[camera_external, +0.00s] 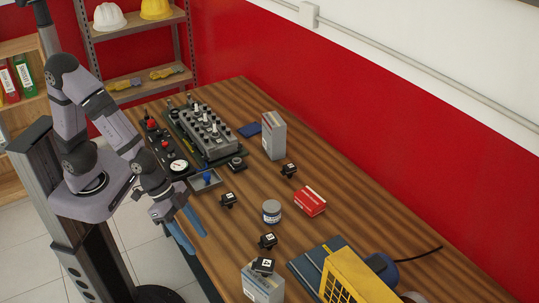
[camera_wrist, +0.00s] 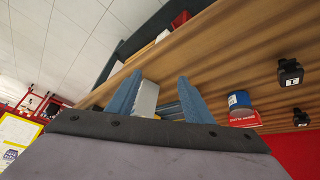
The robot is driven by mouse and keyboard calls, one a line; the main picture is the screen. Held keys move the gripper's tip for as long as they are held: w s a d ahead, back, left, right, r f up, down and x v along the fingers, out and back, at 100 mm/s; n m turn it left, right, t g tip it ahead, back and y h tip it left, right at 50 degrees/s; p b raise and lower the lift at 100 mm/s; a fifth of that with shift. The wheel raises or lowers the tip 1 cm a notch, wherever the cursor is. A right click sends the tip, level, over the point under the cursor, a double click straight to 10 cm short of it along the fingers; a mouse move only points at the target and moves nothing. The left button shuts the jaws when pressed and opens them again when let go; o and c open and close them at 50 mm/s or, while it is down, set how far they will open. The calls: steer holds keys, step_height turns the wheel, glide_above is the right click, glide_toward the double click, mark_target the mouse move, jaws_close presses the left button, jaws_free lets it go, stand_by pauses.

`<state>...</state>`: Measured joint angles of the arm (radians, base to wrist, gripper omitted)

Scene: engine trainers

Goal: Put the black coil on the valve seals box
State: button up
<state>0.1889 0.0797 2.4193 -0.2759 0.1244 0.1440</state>
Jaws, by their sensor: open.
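Several black coils with white labels are in the external view: one (camera_external: 228,200) near the table's left edge, one (camera_external: 289,170) farther back, one (camera_external: 267,241) nearer, and one (camera_external: 263,266) that appears to rest on top of a grey-white box (camera_external: 262,287) at the front. Two black coils (camera_wrist: 290,72) (camera_wrist: 300,117) show in the wrist view. I cannot read which box is the valve seals box; a small red box (camera_external: 310,200) and a tall grey box (camera_external: 273,135) also stand there. My gripper (camera_external: 197,243) is open and empty, off the table's left edge.
A grey round tin (camera_external: 272,211) stands beside the red box. A control panel and valve block (camera_external: 208,130) fill the far end, with a small tray (camera_external: 206,180) in front. A yellow-caged machine (camera_external: 355,278) occupies the near right. Bare wood lies right of centre.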

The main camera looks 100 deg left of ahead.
steer(key=s+a+g, duration=0.3)
steer(key=s+a, duration=0.1)
steer(key=s, duration=0.4)
steer(key=s+a+f+g+y, duration=0.1)
steer(key=s+a, duration=0.3)
steer(key=s, duration=0.4)
steer(key=shift+s+n+g+y, duration=0.3)
steer(key=shift+n+g, duration=0.1)
steer(key=shift+g, duration=0.5)
